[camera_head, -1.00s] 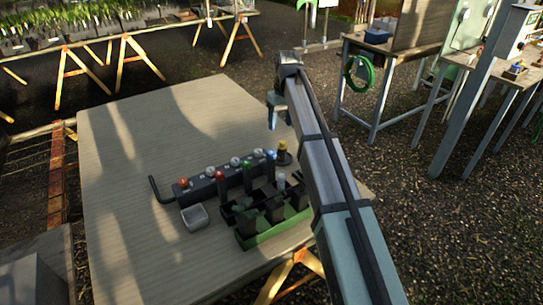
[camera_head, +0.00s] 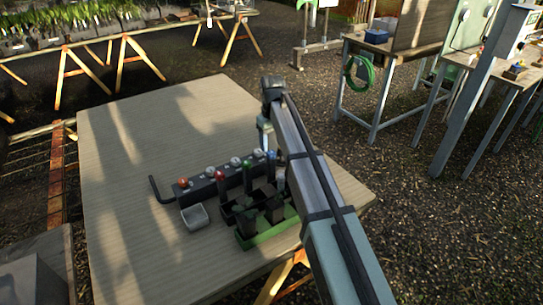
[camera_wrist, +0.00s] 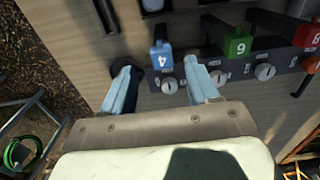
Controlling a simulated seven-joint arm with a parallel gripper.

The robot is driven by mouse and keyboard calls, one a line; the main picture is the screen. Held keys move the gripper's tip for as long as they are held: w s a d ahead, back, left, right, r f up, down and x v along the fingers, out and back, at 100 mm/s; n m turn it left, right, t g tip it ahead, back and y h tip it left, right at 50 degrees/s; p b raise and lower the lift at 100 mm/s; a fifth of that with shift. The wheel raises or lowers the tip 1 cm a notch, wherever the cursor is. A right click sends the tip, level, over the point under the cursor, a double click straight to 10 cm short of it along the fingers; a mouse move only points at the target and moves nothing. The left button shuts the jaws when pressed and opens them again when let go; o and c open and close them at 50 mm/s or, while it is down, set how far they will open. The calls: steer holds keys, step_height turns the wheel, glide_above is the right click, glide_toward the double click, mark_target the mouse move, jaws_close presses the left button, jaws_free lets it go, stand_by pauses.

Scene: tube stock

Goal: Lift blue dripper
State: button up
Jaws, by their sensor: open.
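The blue dripper (camera_wrist: 161,57) is marked 4 and stands at the manifold bar among other coloured drippers. In the head view its blue top (camera_head: 271,154) shows just left of my arm. My gripper (camera_wrist: 160,80) is open above the bar. In the wrist view its two pale blue fingers lie left and right of the blue dripper with a gap on each side; I cannot tell the height difference. In the head view my gripper (camera_head: 266,145) points down over the bar's right end.
Close by stand a green dripper (camera_wrist: 237,45) marked 6 and a red dripper (camera_wrist: 306,35). White dials line the dark bar. A small grey tray (camera_head: 195,217) and a green tray (camera_head: 268,235) with black pots stand in front. The table's (camera_head: 150,130) back left is clear.

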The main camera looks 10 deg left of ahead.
mark_target(271, 153)
steer(key=shift+s+f, duration=0.1)
steer(key=shift+f, duration=2.55)
steer(key=shift+a, duration=0.1)
steer(key=c, duration=1)
